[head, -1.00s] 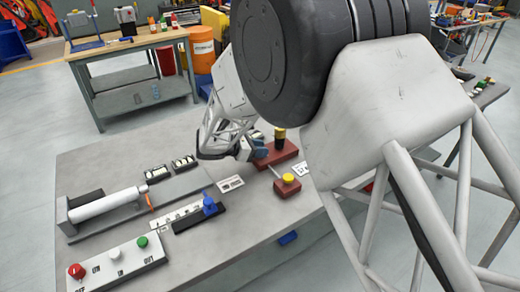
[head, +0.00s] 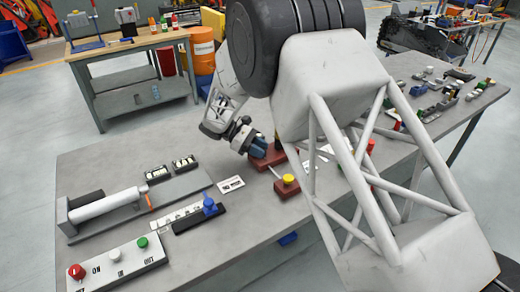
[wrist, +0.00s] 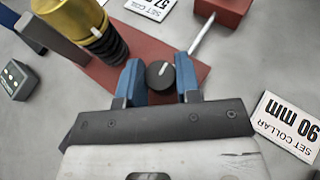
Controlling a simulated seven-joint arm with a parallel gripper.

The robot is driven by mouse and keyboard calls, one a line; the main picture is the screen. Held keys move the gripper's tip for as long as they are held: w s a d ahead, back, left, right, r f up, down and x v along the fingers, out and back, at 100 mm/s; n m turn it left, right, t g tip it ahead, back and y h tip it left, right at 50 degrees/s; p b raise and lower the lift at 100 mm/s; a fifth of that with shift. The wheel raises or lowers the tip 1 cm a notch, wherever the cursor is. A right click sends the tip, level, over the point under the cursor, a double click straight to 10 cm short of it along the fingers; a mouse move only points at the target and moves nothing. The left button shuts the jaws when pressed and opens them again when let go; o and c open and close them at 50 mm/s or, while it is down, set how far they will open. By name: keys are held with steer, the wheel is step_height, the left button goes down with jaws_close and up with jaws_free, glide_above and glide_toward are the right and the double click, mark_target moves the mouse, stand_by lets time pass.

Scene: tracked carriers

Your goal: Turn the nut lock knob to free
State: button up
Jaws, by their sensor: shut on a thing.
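The nut lock knob (wrist: 159,75) is a small round black knob with a white pointer line, in the wrist view. It sits on a dark red base (wrist: 150,55). My gripper (wrist: 160,80) has its blue fingers on either side of the knob and is shut on it. The pointer line slants toward the upper right in that view. In the head view my gripper (head: 266,152) is low over the red base, and the knob is hidden behind the fingers and arm.
A gold and black threaded post (wrist: 100,40) stands left of the knob. A rod leads to a red block with a yellow top (head: 288,180). A "90 mm" card (wrist: 288,125) lies at right. A blue-handled slider (head: 209,206) and a button box (head: 117,262) are on the bench.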

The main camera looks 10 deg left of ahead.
steer(key=shift+m+g, duration=0.5)
steer(key=shift+g, duration=0.1)
steer(key=o, duration=0.9)
steer(key=shift+a, duration=0.1)
steer(key=shift+v, duration=3.8)
steer(key=shift+w+r, duration=0.15)
